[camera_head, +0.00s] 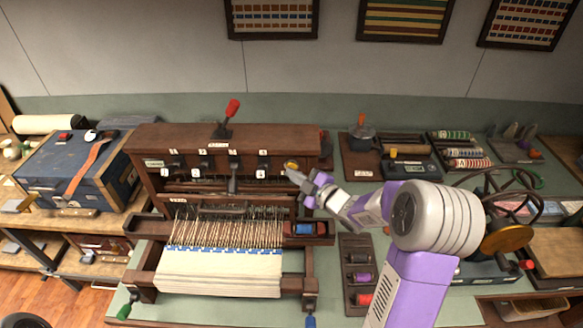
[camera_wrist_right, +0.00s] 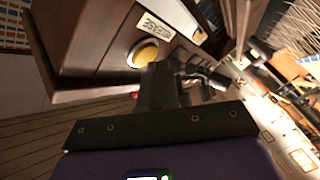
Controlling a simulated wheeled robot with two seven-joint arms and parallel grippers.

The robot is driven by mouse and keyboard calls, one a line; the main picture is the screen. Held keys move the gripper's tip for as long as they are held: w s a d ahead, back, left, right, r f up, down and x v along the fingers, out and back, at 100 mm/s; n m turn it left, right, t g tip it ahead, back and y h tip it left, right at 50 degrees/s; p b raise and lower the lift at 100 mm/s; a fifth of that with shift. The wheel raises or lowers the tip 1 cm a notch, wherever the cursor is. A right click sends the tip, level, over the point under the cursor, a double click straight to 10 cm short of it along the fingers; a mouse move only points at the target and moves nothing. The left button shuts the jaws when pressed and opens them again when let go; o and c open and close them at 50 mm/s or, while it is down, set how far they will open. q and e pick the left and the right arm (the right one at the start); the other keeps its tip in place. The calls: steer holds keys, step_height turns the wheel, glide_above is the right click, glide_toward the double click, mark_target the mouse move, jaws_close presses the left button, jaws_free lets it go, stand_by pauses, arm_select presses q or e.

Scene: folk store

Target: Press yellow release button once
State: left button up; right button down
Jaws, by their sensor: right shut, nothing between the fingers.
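The yellow release button (camera_head: 291,165) is on the right end of the front panel of the dark wooden loom (camera_head: 225,140). In the right wrist view the round yellow button (camera_wrist_right: 146,53) sits in the brown panel beside a pale label (camera_wrist_right: 158,27) that appears to read "RELEASE". My right gripper (camera_head: 292,176) is shut and empty, its tips just in front of and below the button. In the right wrist view the shut fingers (camera_wrist_right: 160,75) overlap the button's lower edge; I cannot tell whether they touch it. My left gripper is not in view.
Several small black levers with white labels line the loom panel left of the button, such as one near its right end (camera_head: 263,165). A red-handled lever (camera_head: 231,108) rises from the top. Trays of tools and spools fill the right side.

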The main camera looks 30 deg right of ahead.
steer(key=shift+w+d, duration=0.25)
steer(key=shift+w, duration=0.2)
stand_by(0.4)
steer(key=shift+s, duration=0.1)
steer(key=shift+s+a+b, duration=0.35)
steer(key=shift+s+b, duration=0.1)
steer(key=shift+b, duration=0.15)
steer(key=shift+s+a, duration=0.15)
steer(key=shift+s, duration=0.1)
steer(key=s+a, duration=0.1)
steer(key=s+b, duration=0.1)
steer(key=s, duration=0.1)
steer(key=s+a, duration=0.1)
steer(key=shift+s+a+b, duration=0.15)
steer(key=shift+a+b, duration=0.15)
steer(key=shift+b, duration=0.1)
stand_by(0.6)
